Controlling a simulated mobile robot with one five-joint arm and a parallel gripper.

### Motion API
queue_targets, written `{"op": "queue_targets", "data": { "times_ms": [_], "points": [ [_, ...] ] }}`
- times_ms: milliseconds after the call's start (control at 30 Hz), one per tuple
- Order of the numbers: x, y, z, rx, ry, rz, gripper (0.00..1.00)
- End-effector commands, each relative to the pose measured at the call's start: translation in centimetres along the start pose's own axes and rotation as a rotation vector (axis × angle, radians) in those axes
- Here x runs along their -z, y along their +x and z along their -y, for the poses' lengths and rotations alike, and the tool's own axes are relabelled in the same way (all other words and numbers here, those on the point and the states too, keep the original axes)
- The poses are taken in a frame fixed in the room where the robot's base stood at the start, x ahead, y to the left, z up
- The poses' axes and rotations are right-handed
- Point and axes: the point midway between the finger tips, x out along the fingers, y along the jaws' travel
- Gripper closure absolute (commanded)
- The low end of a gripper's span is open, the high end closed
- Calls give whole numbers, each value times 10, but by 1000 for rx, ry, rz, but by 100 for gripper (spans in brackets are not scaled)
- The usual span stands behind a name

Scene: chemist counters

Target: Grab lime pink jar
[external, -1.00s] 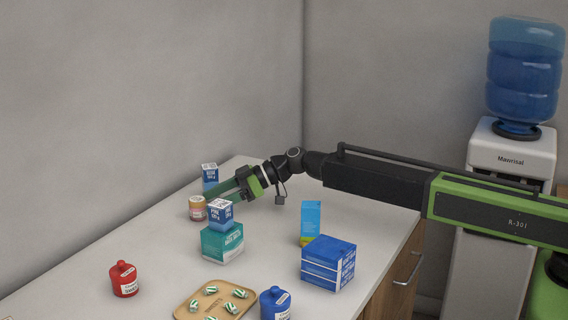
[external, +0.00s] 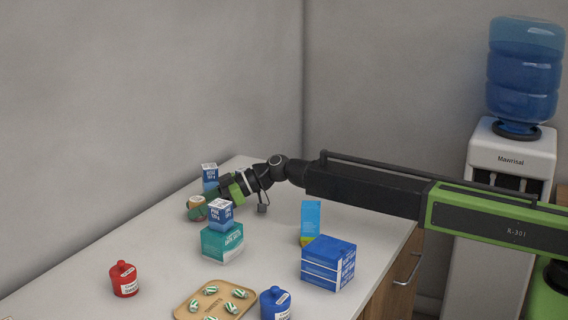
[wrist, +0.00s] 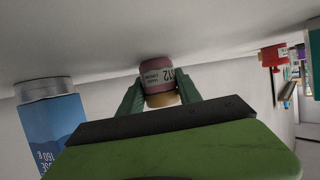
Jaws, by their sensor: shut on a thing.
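The pink jar (wrist: 157,76) has a pale label and a tan lid. In the wrist view it sits between the two green fingers of my gripper (wrist: 161,90), which is shut on it. The wrist picture is upside down, and the jar appears to stand on the counter. In the external view the jar's lid (external: 197,201) shows at the counter's far left, with my gripper (external: 199,208) around the jar. The fingers hide much of its body there.
A blue box (external: 210,177) stands close behind the jar. A small blue box (external: 221,214) sits on a teal box (external: 222,243) just in front. A red jar (external: 124,279), a tray (external: 183,311), a blue jar (external: 275,303) and stacked blue boxes (external: 328,263) stand nearer.

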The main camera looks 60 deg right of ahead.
Motion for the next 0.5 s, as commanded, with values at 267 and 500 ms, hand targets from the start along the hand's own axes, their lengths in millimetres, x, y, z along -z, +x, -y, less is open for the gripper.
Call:
{"op": "queue_targets", "data": {
  "times_ms": [267,500],
  "points": [
    [0,0,0,0,0,0,100],
    [10,-4,0,0,0,0,100]
  ]
}}
